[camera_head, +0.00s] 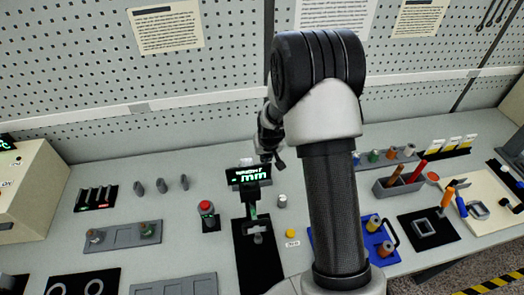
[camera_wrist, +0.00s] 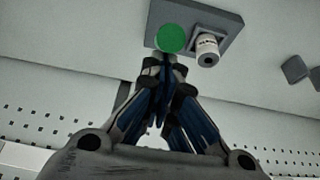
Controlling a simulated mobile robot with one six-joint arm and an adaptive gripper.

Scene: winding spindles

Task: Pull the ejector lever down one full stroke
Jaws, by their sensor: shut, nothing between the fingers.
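My gripper (camera_head: 279,162) is above the bench, at the upper right of the small display stand (camera_head: 249,176) reading "mm". In the wrist view my gripper's fingers (camera_wrist: 164,64) come together at the tips, shut and empty. Just beyond the tips in that view are a green disc (camera_wrist: 171,39) and a pale labelled cylinder (camera_wrist: 207,47) on a grey plate (camera_wrist: 227,24). I cannot tell whether the fingertips touch the disc. A black base (camera_head: 257,272) with a small grey fitting (camera_head: 258,238) lies in front of the display. I cannot surely make out the ejector lever.
A red-topped button (camera_head: 207,208) stands left of the display and a small metal cylinder (camera_head: 282,201) right of it. A grey two-place plate (camera_head: 121,236) is further left. A blue tray (camera_head: 390,258) and a tool box (camera_head: 407,189) are right. My arm hides the middle; pegboard stands behind.

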